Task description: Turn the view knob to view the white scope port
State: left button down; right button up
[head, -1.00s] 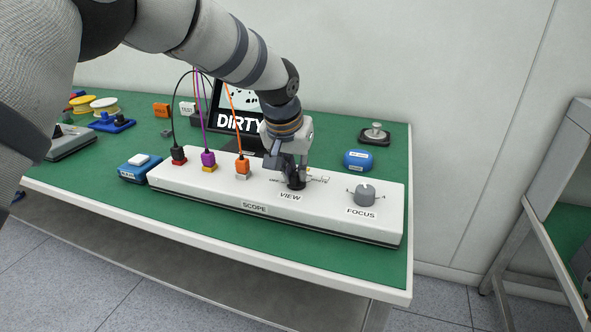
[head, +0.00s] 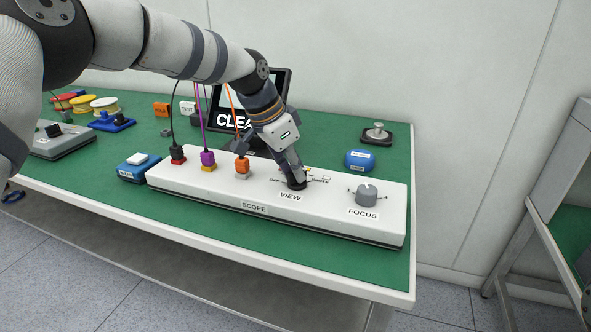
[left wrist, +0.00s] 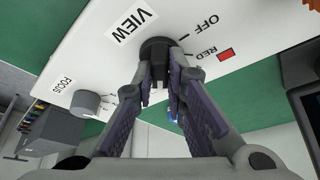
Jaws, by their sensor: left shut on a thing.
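The scope box (head: 225,191) is a long white box on the green bench. The black view knob (head: 297,185) is near its middle, above the VIEW label, and shows in the left wrist view (left wrist: 155,47) beside the OFF and RED marks. My left gripper (head: 293,174) points down at the knob, shut on it; it also shows in the left wrist view (left wrist: 161,82). The knob's pointer is hidden. An orange plug (head: 242,165) sits in the whitish port, left of the knob. My right gripper is not in view.
The grey focus knob (head: 366,194) stands at the box's right end. Purple (head: 208,158) and black (head: 177,153) plugs with upright cables stand to the left. A blue round container (head: 360,160) is behind the box.

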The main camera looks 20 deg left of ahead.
pick_arm(q)
jog(key=shift+s+f+m+g, duration=0.1)
jog(key=shift+f+m+g, duration=0.2)
jog(key=shift+m, duration=0.3)
jog(key=c, duration=1.6)
grip_release()
jog(key=shift+r, duration=0.2)
jog(key=v, duration=1.1)
jog(key=shift+a+r, duration=0.3)
jog(key=shift+s, duration=0.15)
